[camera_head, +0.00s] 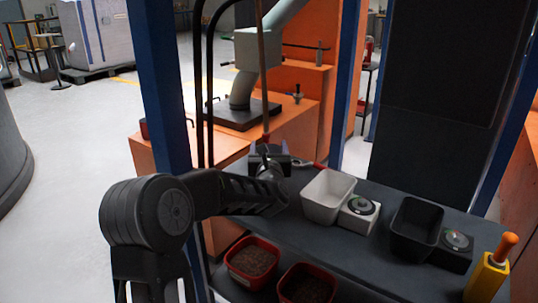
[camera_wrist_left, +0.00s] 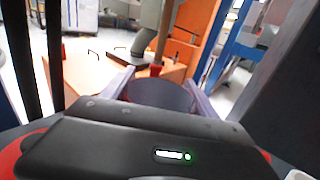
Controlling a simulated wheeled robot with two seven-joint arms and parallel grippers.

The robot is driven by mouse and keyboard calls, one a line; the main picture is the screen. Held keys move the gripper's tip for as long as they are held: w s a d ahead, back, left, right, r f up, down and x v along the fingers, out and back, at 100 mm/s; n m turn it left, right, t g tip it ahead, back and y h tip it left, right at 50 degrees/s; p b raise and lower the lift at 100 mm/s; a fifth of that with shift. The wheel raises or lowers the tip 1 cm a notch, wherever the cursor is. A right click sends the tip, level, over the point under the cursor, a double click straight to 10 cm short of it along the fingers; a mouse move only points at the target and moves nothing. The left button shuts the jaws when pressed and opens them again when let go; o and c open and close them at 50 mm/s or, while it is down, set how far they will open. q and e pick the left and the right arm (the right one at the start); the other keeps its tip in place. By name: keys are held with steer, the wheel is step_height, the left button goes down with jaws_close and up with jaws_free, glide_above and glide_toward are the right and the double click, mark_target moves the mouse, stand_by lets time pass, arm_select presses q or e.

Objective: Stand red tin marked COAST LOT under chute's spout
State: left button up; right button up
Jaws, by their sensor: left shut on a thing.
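My left gripper (camera_head: 268,152) is at the back edge of the dark shelf, in front of the orange bench. In the left wrist view its fingers (camera_wrist_left: 160,88) are on either side of a dark, round-topped thing (camera_wrist_left: 160,95). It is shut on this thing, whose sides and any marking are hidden. The grey-green chute's spout (camera_head: 241,90) comes down over a dark plate (camera_head: 242,114) on the bench, beyond the gripper. A small red thing (camera_head: 144,128) stands at the bench's left end, partly behind the blue post. No COAST LOT lettering can be read. My right gripper is out of view.
The shelf (camera_head: 375,195) holds a white bin (camera_head: 327,197), a black bin (camera_head: 415,227) and dial boxes. Red containers of brown granules (camera_head: 252,260) sit below. Blue posts (camera_head: 160,80) and a rod (camera_head: 263,75) stand near my arm. An orange-handled yellow thing (camera_head: 487,275) is at right.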

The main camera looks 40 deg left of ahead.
arm_select(q)
step_height(320, 180, up, 9)
steer(key=p, duration=0.2)
stand_by(0.6)
